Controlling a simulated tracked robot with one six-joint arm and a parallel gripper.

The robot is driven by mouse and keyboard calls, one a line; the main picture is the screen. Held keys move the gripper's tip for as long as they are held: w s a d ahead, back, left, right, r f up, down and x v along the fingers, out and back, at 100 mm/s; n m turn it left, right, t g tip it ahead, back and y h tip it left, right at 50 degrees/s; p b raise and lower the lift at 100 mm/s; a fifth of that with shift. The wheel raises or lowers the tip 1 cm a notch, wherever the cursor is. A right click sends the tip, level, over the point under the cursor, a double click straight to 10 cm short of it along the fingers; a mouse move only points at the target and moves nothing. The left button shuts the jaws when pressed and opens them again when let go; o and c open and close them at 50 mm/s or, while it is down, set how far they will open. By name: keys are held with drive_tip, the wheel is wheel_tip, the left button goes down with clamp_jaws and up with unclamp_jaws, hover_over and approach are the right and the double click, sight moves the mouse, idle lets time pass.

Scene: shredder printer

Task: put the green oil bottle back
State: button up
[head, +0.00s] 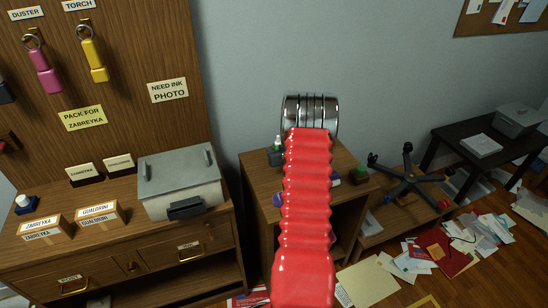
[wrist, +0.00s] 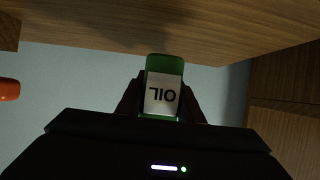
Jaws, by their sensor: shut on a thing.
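The green oil bottle (wrist: 165,64) shows in the wrist view with its white "OIL" label upside down in the picture. My gripper (wrist: 163,88) is shut on it, with a dark finger on each side. The bottle's far end overlaps the edge of a wooden surface (wrist: 165,25); I cannot tell whether they touch. In the head view my red arm reaches over a small wooden cabinet (head: 258,178) and hides my gripper.
An orange object (wrist: 8,90) is at the left of the wrist view. In the head view, a grey box (head: 180,180) and label blocks stand on the left cabinet. An overturned chair base (head: 408,178) and scattered papers lie farther right.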

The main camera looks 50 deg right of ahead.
drive_tip(key=shift+f, duration=1.4)
drive_tip(key=o, duration=1.3)
drive_tip(key=shift+f, duration=0.15)
drive_tip(key=v, duration=1.1)
drive_tip(key=shift+s+r, duration=0.15)
drive_tip(key=shift+r, duration=0.1)
drive_tip(key=shift+s+a+r, duration=0.1)
drive_tip(key=shift+s+a, duration=0.1)
drive_tip(key=shift+s, duration=0.05)
